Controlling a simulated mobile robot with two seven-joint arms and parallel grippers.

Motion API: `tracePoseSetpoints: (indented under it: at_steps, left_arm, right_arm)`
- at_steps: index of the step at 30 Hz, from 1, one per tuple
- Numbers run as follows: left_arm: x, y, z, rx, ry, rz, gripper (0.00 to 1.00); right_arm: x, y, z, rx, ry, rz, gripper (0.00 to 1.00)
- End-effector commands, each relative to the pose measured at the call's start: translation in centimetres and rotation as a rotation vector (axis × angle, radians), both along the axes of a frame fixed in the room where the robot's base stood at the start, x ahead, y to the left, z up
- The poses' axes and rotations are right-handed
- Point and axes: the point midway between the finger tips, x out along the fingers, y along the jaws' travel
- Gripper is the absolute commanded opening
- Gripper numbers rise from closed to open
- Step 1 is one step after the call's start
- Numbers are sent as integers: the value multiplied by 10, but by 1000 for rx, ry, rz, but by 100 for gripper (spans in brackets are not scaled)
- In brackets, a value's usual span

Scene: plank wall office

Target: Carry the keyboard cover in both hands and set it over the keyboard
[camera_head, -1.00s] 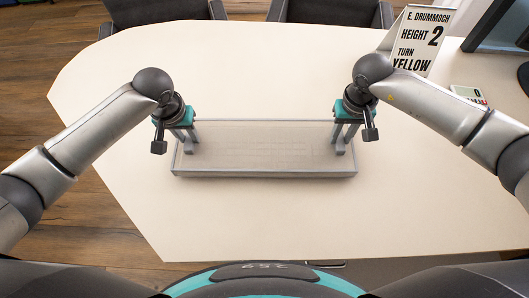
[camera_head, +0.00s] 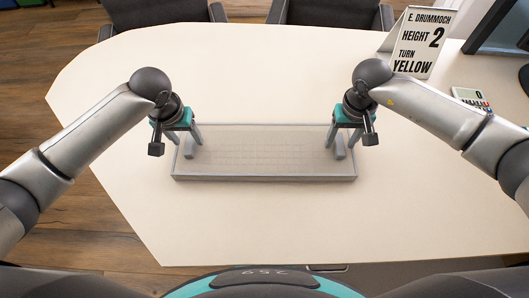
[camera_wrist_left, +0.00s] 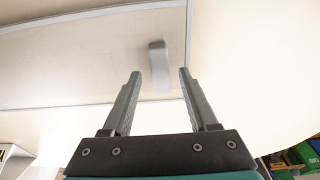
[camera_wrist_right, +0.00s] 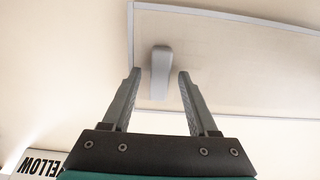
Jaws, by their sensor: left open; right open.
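The keyboard cover (camera_head: 264,178) is a clear, low box with grey edges, lying flat on the table. A faint grid of keys, the keyboard (camera_head: 264,152), shows through its top, so the cover stands over it. The cover has a grey handle at each end, the left handle (camera_wrist_left: 158,66) and the right handle (camera_wrist_right: 161,72). My left gripper (camera_head: 186,142) is open above the left handle. My right gripper (camera_head: 345,143) is open above the right handle. In both wrist views the handles lie beyond the fingertips, with nothing gripped.
A sign (camera_head: 416,42) reading "HEIGHT 2, TURN YELLOW" stands at the back right. Two chairs are behind the pale table (camera_head: 260,222). The table around the cover is clear.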

Motion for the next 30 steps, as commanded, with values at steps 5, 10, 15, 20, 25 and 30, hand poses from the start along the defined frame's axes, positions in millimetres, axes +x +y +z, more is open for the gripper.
tracePoseSetpoints:
  at_steps: [5,10,15,20,25,30]
  left_arm:
    - [-4,0,35,0,-6,-2,59]
    - [-9,0,71,0,-6,-2,59]
    - [-14,0,95,1,-3,-2,59]
    - [-16,1,105,2,-2,0,59]
    - [-16,1,106,2,-1,0,59]
    - [-16,1,106,2,-1,0,59]
  right_arm:
    - [0,0,0,0,0,0,59]
    - [0,0,0,0,0,0,59]
    - [0,0,0,0,0,0,59]
    - [0,0,3,0,-1,0,59]
    - [1,0,24,0,-5,1,59]
    - [2,0,61,1,-6,2,59]
